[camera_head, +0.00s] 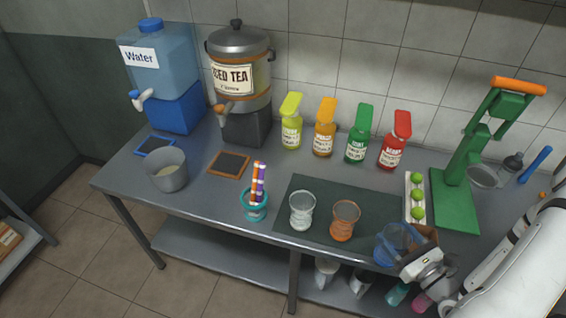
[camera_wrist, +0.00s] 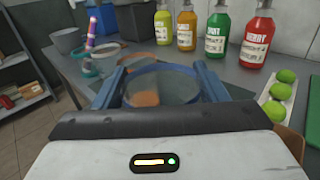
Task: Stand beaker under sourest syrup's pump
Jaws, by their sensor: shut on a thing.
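My gripper (camera_head: 402,243) is shut on a see-through blue-tinted beaker (camera_head: 388,250) at the right front of the table. In the wrist view the beaker's round rim (camera_wrist: 160,68) shows between my two blue fingers. Four pump bottles stand in a row at the back: yellow-green (camera_head: 291,126), orange (camera_head: 324,133), green (camera_head: 357,141) and red (camera_head: 393,147). The red one's label reads "BERRY"; the other labels are too small to read surely. The space under each pump looks free of any vessel.
A clear glass (camera_head: 302,212) and an orange glass (camera_head: 344,221) stand on the dark mat (camera_head: 300,184), left of my gripper. A white tray of limes (camera_head: 408,195) and the green press (camera_head: 456,200) stand at the right. A teal cup with straws (camera_head: 255,208) stands at the front.

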